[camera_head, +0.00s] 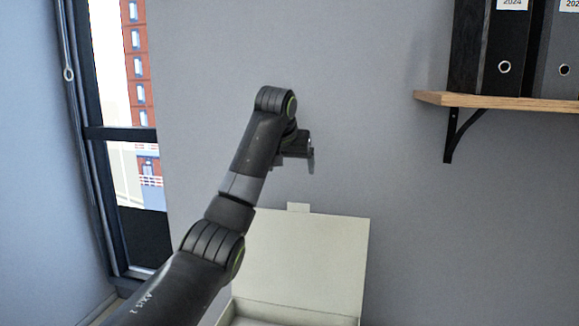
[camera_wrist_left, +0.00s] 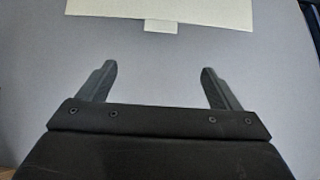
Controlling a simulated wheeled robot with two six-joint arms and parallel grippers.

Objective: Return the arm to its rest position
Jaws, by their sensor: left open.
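My left arm rises from the bottom left of the head view, bent and reaching up in front of the grey wall. Its gripper (camera_head: 309,158) shows at the end, above an open white box. In the left wrist view the two fingers of the left gripper (camera_wrist_left: 160,85) stand wide apart with nothing between them. My right gripper is in neither view.
The open white box (camera_head: 305,262) has its lid raised below the gripper; its edge also shows in the left wrist view (camera_wrist_left: 160,10). A wooden shelf (camera_head: 500,101) with black binders (camera_head: 507,60) juts out at the upper right. A window (camera_head: 139,90) is at the left.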

